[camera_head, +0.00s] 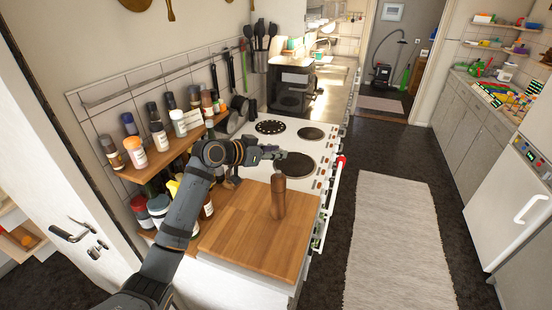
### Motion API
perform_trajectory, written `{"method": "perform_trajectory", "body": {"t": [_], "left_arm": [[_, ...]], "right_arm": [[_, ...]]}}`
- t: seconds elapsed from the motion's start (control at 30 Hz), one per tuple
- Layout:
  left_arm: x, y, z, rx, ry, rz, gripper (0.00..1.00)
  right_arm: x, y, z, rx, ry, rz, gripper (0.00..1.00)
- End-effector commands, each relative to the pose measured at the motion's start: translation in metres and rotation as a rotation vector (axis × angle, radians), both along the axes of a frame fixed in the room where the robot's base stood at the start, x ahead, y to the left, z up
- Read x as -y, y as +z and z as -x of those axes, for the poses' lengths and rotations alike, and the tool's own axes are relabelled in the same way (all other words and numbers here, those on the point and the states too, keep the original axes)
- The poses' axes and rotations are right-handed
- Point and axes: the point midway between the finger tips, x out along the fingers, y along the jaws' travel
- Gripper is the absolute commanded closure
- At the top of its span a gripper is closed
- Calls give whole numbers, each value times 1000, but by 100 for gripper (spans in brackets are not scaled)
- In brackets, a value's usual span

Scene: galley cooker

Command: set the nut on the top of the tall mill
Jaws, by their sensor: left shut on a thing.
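The tall mill (278,200) is a brown wooden cylinder. It stands upright on the wooden board (240,240), toward the board's back right. My left gripper (277,154) reaches in from the left and appears just above the mill's top in the picture, with a small gap between them. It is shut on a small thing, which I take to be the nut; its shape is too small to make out. I cannot tell how far the gripper is from the mill in depth. My right gripper is out of view.
A white hob (323,150) with dark plates lies behind the board. A wooden spice shelf (170,152) with several jars is on the left, with more jars below it near my arm. A black toaster oven (291,88) stands farther back. The board around the mill is clear.

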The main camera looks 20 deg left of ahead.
Motion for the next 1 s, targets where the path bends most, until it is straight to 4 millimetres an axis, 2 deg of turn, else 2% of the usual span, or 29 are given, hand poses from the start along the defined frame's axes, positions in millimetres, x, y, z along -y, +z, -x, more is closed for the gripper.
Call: {"method": "perform_trajectory", "body": {"t": [0.4,1.0], "left_arm": [[0,-3,1,0,3,-3,90],[0,-20,1,1,3,-2,90]], "right_arm": [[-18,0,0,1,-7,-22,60],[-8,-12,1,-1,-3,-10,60]]}}
